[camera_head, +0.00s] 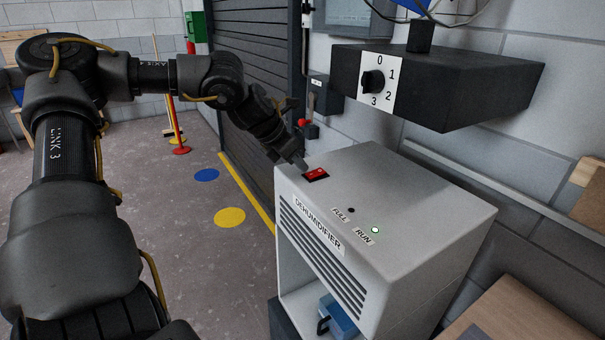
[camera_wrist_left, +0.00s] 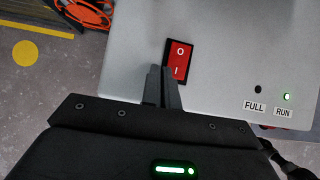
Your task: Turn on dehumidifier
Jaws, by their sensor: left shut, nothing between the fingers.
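The dehumidifier (camera_head: 410,222) is a pale grey box with a louvred front and a "DEHUMIDIFIER" label. The switch, marked O and I, also shows in the left wrist view (camera_wrist_left: 179,60). The RUN light (camera_head: 375,230) glows green; the FULL light (camera_head: 351,210) is dark. My left gripper (camera_head: 301,164) is shut and empty, its tips at the switch's edge near the I end. In the left wrist view the fingertips (camera_wrist_left: 162,72) are beside the switch; contact cannot be told. My right gripper is not in view.
A dark box with a 0-to-3 dial (camera_head: 373,82) juts from the wall above the dehumidifier. A blue container (camera_head: 338,318) sits in the opening below the louvres. A dark shutter (camera_head: 250,80) stands behind. The floor at left is mostly clear.

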